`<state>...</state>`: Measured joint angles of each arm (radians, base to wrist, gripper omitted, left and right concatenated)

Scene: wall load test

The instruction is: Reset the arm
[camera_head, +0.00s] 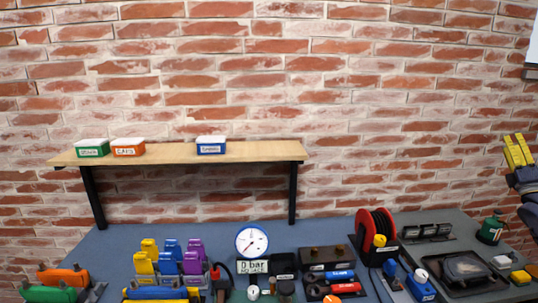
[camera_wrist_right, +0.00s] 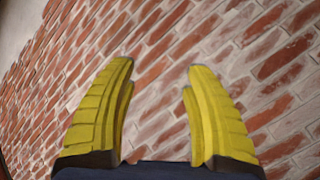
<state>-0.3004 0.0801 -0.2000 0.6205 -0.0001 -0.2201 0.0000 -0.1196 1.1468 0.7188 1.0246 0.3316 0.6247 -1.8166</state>
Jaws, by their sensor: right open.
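My right gripper (camera_head: 517,150) is at the far right edge of the head view, raised in front of the brick wall, with yellow fingers. In the right wrist view its two yellow fingers (camera_wrist_right: 158,80) stand wide apart with nothing between them; behind them is only brick wall. My left gripper does not show in the head view.
A wooden shelf (camera_head: 180,153) on black brackets holds green (camera_head: 92,148), orange (camera_head: 128,147) and blue (camera_head: 211,145) boxes with white tops. The blue-grey table (camera_head: 325,231) below is crowded: a gauge (camera_head: 252,241), a red reel (camera_head: 375,228), a dark tray (camera_head: 466,268) and several coloured blocks.

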